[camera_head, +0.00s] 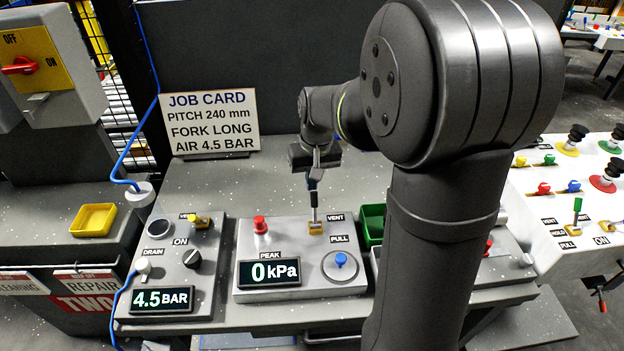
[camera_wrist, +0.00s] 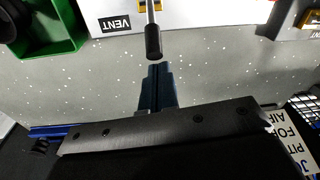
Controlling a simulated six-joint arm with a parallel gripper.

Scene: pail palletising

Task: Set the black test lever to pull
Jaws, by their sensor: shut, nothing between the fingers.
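The black test lever shows in the head view as a thin metal stem (camera_head: 315,213) rising from a brass-coloured base on the grey test box (camera_head: 250,230). It stands toward the VENT label; the PULL label (camera_head: 340,239) is nearer the front. In the wrist view its black grip (camera_wrist: 153,42) points toward my fingertips. My gripper (camera_head: 313,184) is above and behind the lever, with its blue fingers shut and empty. In the wrist view the fingertips (camera_wrist: 157,68) are just beside the grip's end; I cannot tell whether they touch.
A green bin (camera_head: 372,224) stands close on the right. A box with a 4.5 BAR display (camera_head: 161,300) is on the left.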

